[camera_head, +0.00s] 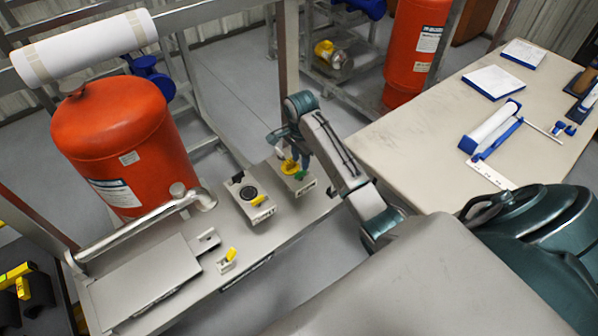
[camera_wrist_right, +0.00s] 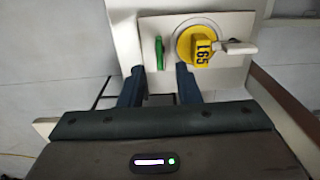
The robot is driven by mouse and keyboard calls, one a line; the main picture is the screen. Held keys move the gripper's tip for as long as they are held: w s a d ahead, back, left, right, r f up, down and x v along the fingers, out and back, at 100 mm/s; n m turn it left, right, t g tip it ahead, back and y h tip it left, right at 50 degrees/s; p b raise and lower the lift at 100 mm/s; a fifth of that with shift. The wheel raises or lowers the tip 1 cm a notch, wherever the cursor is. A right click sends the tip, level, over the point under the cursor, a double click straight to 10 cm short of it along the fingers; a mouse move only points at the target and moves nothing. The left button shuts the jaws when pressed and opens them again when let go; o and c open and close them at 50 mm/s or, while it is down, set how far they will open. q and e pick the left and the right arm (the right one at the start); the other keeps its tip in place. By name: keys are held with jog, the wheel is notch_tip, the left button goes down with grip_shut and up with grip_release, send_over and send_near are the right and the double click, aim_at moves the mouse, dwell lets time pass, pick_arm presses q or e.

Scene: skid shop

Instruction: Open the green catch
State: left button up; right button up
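The green catch (camera_wrist_right: 159,52) is a narrow upright green piece on a pale plate, left of a round yellow dial marked 165 (camera_wrist_right: 203,47) in the right wrist view. In the head view the catch (camera_head: 301,176) sits on a small box at the far right end of the bench. My right gripper (camera_wrist_right: 160,80) is open, its two blue fingers apart. The catch lies between their lines, just beyond the tips, with no contact visible. In the head view the right gripper (camera_head: 296,150) is over the box and partly hides the dial. My left gripper is not in view.
A box with a black round dial and yellow catch (camera_head: 257,200) stands left of the green-catch box. A smaller yellow catch (camera_head: 230,255) is nearer. A metal post (camera_head: 288,70) rises behind the gripper. A large orange tank (camera_head: 120,140) and a pale table (camera_head: 440,130) flank the bench.

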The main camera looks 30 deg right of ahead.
jog(key=shift+r, duration=0.7)
jog(key=n, duration=0.3)
jog(key=shift+r+n, duration=0.2)
jog(key=shift+n, duration=0.2)
jog(key=n, duration=0.3)
jog(key=shift+r, duration=0.15)
jog(key=shift+r+n, duration=0.1)
jog(key=shift+n, duration=0.4)
jog(key=n, duration=0.6)
jog(key=shift+r, duration=0.35)
